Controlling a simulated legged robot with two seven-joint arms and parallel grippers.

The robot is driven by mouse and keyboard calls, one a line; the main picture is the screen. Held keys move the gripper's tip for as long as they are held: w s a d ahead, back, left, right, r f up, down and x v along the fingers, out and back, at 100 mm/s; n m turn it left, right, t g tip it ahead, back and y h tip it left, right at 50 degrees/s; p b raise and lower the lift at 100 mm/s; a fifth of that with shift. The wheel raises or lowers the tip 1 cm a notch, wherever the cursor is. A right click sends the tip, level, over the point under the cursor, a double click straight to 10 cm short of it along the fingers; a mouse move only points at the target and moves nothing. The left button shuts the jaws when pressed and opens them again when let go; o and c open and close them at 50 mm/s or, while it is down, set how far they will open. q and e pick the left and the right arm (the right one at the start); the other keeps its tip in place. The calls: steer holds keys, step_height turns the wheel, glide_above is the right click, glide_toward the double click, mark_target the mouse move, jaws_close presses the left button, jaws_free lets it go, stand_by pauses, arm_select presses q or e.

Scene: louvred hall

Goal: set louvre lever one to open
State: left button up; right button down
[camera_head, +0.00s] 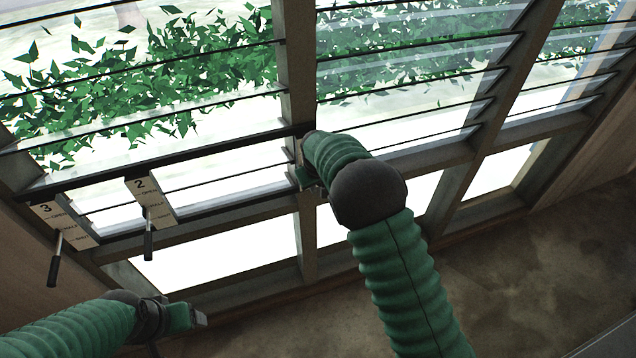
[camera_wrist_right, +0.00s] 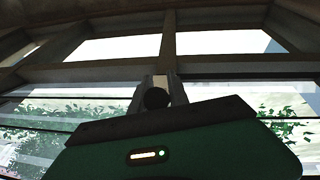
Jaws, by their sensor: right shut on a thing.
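My right gripper (camera_head: 305,178) is at the window post in the head view, partly hidden by its own arm. In the right wrist view the gripper (camera_wrist_right: 165,92) is shut around a dark round-ended handle (camera_wrist_right: 155,98), which I take for lever one. Lever one's plate and markings are hidden in the head view, so its setting cannot be read. My left gripper (camera_head: 198,318) is low at the left, away from the levers; its finger gap is not clear.
Plate 2 (camera_head: 146,192) with its black-handled lever (camera_head: 149,240) and plate 3 (camera_head: 62,214) with its lever (camera_head: 54,262) are left of my right gripper. Both handles hang down. Glass louvres (camera_head: 220,110) and posts fill the wall. Bare floor (camera_head: 540,270) lies at the right.

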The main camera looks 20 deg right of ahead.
steer(key=shift+w+r, duration=0.2)
steer(key=c, duration=1.4)
jaws_free()
steer(key=shift+c, duration=0.2)
steer(key=shift+o, duration=0.8)
steer(key=shift+w+f, duration=0.15)
steer(key=shift+f, duration=0.05)
steer(key=b+v, duration=0.3)
steer(key=v, duration=0.2)
steer(key=shift+a+r, duration=0.1)
steer(key=shift+r, duration=0.25)
steer(key=b+v, duration=0.2)
steer(key=v, duration=0.9)
steer(key=shift+b, duration=0.35)
